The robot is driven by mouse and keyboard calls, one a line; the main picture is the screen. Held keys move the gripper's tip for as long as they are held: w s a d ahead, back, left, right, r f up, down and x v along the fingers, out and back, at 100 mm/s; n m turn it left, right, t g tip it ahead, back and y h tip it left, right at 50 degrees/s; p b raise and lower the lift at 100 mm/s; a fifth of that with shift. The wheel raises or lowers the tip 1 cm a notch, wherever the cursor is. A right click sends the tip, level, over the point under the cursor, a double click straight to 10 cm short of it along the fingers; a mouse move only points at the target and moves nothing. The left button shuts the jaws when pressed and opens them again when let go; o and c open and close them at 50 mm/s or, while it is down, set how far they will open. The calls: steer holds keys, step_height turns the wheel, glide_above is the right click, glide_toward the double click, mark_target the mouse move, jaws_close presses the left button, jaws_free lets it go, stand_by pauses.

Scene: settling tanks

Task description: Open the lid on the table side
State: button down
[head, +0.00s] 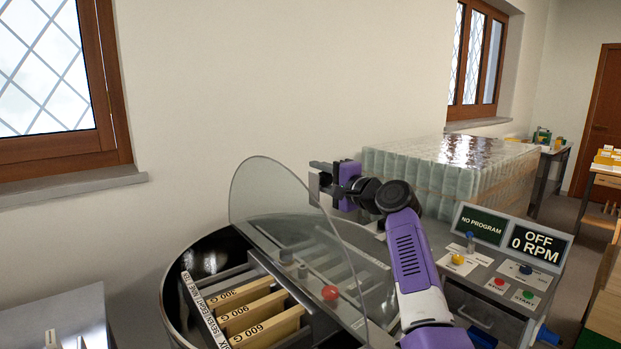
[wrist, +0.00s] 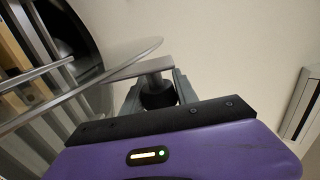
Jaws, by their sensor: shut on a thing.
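A clear half-round lid (head: 265,192) stands raised and steeply tilted over the dark round drum (head: 172,290). Its straight lower side runs across the middle of the drum. My gripper (head: 320,182) is at the lid's upper right edge, behind the clear sheet. In the wrist view my gripper (wrist: 158,92) is shut on a dark, round handle (wrist: 158,88) below a flat grey piece. The lid's rim (wrist: 100,78) crosses beside it. The exact grip is partly hidden by the jaws. The left half of the drum is uncovered.
Wooden frames (head: 253,305) with weight labels sit in the drum. A red knob (head: 330,292) shows through the lid. Stacked jars (head: 450,165) stand behind my arm. A metal surface (head: 70,320) lies at the lower left.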

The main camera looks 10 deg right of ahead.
steer(key=shift+d+r, duration=0.1)
steer(key=shift+r, duration=0.05)
steer(key=c, duration=1)
jaws_free()
steer(key=shift+o, duration=0.2)
steer(key=b+v, duration=0.1)
steer(key=v, duration=0.6)
steer(key=shift+s, duration=0.35)
steer(key=shift+d, duration=0.15)
